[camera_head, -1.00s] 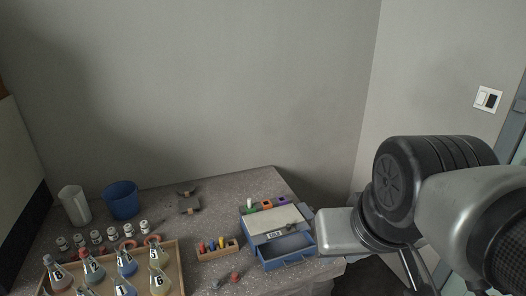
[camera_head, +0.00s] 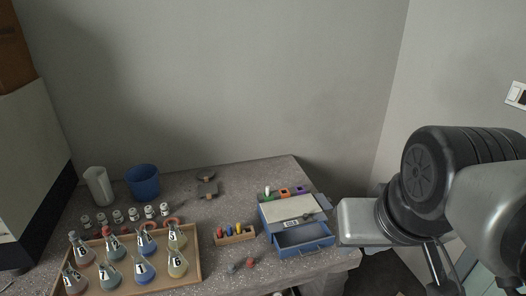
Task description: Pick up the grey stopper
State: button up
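A small grey stopper (camera_head: 233,267) appears to lie on the bench near its front edge, left of a red stopper (camera_head: 250,262). It is small and its outline is hard to make out. My arm fills the right side of the view, to the right of the bench and well apart from the stopper. I cannot make out any gripper fingertips in this view.
A wooden tray (camera_head: 202,280) of numbered flasks stands at the left, with several small vials behind it. A small wooden rack (camera_head: 236,240) holds coloured pieces. A blue box (camera_head: 268,228) with an open drawer (camera_head: 304,252) stands at the right. A blue cup (camera_head: 143,183) is at the back.

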aim_at(231, 268)
jog(key=u, duration=0.8)
jog(key=i+j+z, duration=0.15)
jog(key=j, duration=0.2)
jog(key=i, duration=0.2)
jog(key=j+z, duration=0.35)
jog(key=k+j+z, duration=0.5)
jog(key=k+z, duration=0.15)
jog(key=z, duration=0.2)
